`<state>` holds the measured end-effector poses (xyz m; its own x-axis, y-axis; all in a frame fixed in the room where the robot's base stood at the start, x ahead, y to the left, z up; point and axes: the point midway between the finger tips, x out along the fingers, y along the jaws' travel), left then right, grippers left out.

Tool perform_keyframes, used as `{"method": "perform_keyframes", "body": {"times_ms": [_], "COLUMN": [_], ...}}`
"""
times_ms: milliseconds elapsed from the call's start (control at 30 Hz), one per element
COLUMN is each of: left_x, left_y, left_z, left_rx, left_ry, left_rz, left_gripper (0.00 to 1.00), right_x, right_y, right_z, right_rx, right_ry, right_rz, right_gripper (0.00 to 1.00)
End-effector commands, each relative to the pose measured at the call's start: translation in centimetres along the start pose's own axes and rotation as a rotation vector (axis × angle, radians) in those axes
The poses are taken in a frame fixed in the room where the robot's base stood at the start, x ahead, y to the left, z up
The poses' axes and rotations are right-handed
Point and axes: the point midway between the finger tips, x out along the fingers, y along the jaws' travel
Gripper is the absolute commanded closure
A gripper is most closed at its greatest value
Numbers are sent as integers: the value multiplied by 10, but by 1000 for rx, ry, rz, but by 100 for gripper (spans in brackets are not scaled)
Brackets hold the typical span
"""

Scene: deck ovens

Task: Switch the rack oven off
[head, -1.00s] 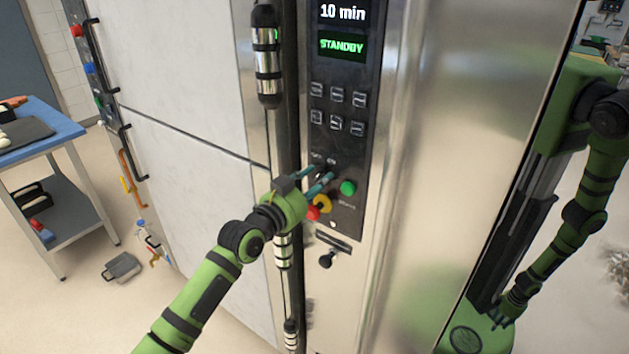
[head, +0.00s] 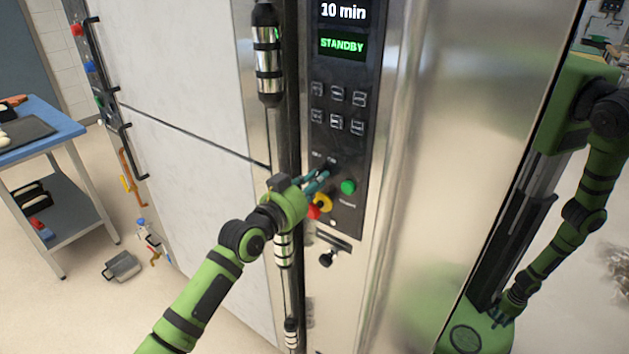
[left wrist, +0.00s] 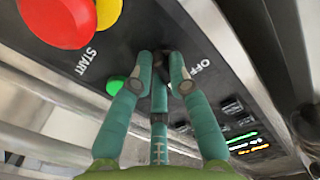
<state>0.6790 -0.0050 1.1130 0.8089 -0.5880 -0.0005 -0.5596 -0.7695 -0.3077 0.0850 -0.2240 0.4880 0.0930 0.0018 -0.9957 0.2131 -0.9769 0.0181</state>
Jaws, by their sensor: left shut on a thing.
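The rack oven's dark control panel (head: 342,148) stands upright in the middle of the head view. Its display (head: 342,45) reads STANDBY in green, below "10 min". My left gripper (head: 323,174) is at the lower part of the panel, just left of the green button (head: 348,187). In the left wrist view its teal fingers (left wrist: 160,72) are closed around a small dark switch knob (left wrist: 161,62), beside the printed word OFF. The fingers hide most of the knob, so I cannot tell which way it points. My right gripper is not directly in view.
A red and yellow stop button (head: 317,209) sits just below my left gripper. A vertical handle (head: 267,60) runs left of the panel. A blue-topped trolley (head: 62,131) stands at the far left. Shiny steel at right carries a reflection of my body.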

Motion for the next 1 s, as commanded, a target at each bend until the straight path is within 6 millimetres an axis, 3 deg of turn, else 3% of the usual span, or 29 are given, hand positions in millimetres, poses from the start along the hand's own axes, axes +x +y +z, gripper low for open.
{"method": "perform_keyframes", "body": {"times_ms": [600, 1000], "left_x": [0, 0], "left_y": [1, 1], "left_z": [-6, -8], "left_rx": [-569, -798], "left_ry": [5, 6], "left_rz": [0, -1], "left_gripper": [100, 100], "right_x": [-9, -14], "right_y": [-3, -2], "right_z": [0, 0], "right_rx": [0, 0], "right_ry": [-2, -2], "right_rz": [-4, -4], "right_gripper": [60, 60]}}
